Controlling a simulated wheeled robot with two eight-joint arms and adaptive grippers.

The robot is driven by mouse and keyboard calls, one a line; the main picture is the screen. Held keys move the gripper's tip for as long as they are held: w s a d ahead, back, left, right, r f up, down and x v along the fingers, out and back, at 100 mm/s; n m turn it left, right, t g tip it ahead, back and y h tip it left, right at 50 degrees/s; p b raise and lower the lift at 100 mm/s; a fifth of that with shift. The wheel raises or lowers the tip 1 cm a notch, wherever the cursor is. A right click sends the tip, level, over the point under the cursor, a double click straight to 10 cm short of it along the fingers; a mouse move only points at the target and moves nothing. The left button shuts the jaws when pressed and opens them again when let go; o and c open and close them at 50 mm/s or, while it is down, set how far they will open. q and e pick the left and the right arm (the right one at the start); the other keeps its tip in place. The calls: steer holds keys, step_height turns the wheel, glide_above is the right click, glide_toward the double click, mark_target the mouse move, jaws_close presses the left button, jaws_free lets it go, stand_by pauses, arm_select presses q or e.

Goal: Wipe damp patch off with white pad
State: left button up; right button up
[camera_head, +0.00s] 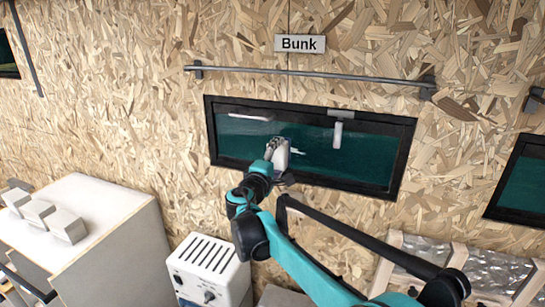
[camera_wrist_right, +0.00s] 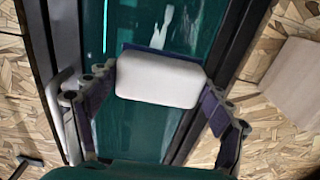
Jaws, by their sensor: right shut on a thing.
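A window labelled by the "Bunk" sign has dark teal glass (camera_head: 355,155) in a black frame. My right gripper (camera_head: 278,150) is in front of the glass, left of its middle. It is shut on the white pad (camera_wrist_right: 158,80), which sits between its two fingers in the right wrist view. The pad also shows in the head view (camera_head: 282,158). Pale streaks (camera_wrist_right: 160,27) show on the glass just beyond the pad; I cannot tell if they are the damp patch or reflections. Whether the pad touches the glass is unclear. My left gripper is not in view.
A grey rail (camera_head: 310,74) runs above the window, under the Bunk sign (camera_head: 299,43). A small pale handle (camera_head: 338,134) sits on the upper glass. A white box with slots (camera_head: 208,270) and a white cabinet (camera_head: 85,215) stand below left.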

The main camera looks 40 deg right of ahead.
mark_target(266, 148)
steer(key=shift+s+d+r, duration=0.1)
steer(key=shift+s+d, duration=0.4)
steer(key=shift+s, duration=0.45)
steer(key=shift+s+d, duration=0.55)
steer(key=shift+s, duration=0.45)
steer(key=shift+s+d+r, duration=0.1)
steer(key=shift+s+d, duration=0.4)
steer(key=shift+s, duration=0.45)
steer(key=shift+f, duration=0.1)
steer(key=shift+w+a, duration=0.45)
steer(key=shift+w, duration=0.4)
steer(key=shift+w+a, duration=0.45)
steer(key=shift+w, duration=0.4)
steer(key=shift+w+a, duration=0.45)
steer(key=shift+w, duration=0.4)
steer(key=shift+w+a+f+b, duration=0.1)
steer(key=shift+w+a+b, duration=0.15)
steer(key=shift+w, duration=0.35)
steer(key=shift+w+a+b, duration=0.1)
steer(key=shift+w+a, duration=0.25)
steer(key=shift+w, duration=0.2)
steer(key=shift+w+a, duration=0.45)
steer(key=shift+w, duration=0.4)
steer(key=shift+w+a, duration=0.4)
steer(key=shift+w, duration=0.45)
